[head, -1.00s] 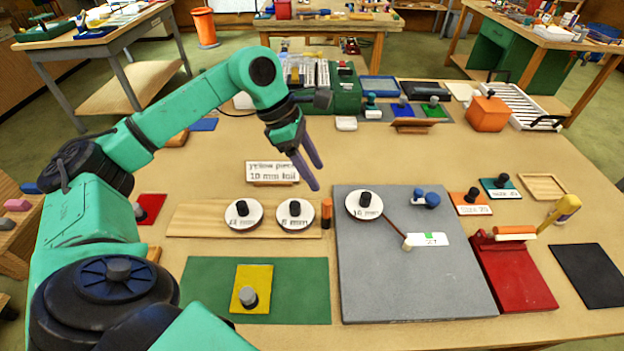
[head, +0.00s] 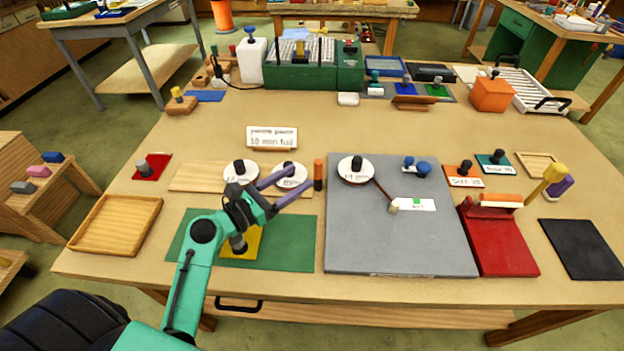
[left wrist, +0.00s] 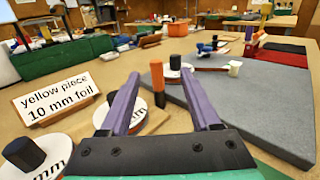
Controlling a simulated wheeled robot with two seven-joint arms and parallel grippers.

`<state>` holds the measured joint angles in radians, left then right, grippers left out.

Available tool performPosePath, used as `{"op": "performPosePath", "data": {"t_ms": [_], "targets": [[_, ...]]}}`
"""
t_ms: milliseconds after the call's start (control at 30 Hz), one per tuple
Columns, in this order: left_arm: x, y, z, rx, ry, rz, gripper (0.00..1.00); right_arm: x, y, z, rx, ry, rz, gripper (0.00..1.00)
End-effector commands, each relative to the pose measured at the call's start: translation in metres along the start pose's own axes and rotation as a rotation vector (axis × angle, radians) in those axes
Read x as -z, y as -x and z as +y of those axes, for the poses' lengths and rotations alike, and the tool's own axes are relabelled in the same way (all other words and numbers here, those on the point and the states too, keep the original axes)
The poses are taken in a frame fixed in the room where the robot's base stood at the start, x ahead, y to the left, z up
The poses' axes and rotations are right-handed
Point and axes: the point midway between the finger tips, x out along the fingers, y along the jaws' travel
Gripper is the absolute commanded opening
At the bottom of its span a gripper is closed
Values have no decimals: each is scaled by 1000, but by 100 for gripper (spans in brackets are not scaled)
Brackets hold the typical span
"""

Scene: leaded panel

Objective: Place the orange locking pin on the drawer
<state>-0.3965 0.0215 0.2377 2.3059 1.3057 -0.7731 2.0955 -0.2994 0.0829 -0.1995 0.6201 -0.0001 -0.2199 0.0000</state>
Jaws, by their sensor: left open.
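The orange locking pin (head: 319,170), an orange cylinder with a dark lower end, stands upright between the wooden foil board and the grey slab. It also shows in the left wrist view (left wrist: 157,82), between and beyond the fingertips. My left gripper (head: 301,181) is open and empty, its purple fingers pointing towards the pin and apart from it. In the left wrist view the gripper (left wrist: 161,88) has nothing between its fingers. The drawer (head: 370,316) has a wooden front with a black handle (head: 239,305), below the table's front edge; I cannot tell if it is open. My right gripper is out of view.
White labelled foil rolls (head: 240,172) with black knobs lie left of the pin. The grey slab (head: 400,245) lies to its right. A yellow piece (head: 252,243) on a green mat (head: 285,250) lies partly beneath my left gripper. A sign (head: 272,138) stands behind. An empty wooden tray (head: 117,225) lies left.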

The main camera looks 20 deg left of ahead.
Motion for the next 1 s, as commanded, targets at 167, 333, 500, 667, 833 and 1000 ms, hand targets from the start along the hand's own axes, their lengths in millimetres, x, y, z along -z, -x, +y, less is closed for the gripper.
{"op": "performPosePath", "data": {"t_ms": [167,333,500,667,833,1000], "targets": [[-6,-42,0,1,-5,-3,64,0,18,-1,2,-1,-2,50],[-4,-66,0,0,-8,-1,64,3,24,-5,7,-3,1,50],[-3,-99,0,1,-9,-1,64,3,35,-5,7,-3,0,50],[0,-111,0,0,-10,2,64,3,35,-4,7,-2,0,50],[1,-111,0,0,-11,2,52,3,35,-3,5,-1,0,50],[0,-111,1,0,-11,2,0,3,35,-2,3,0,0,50]]}}
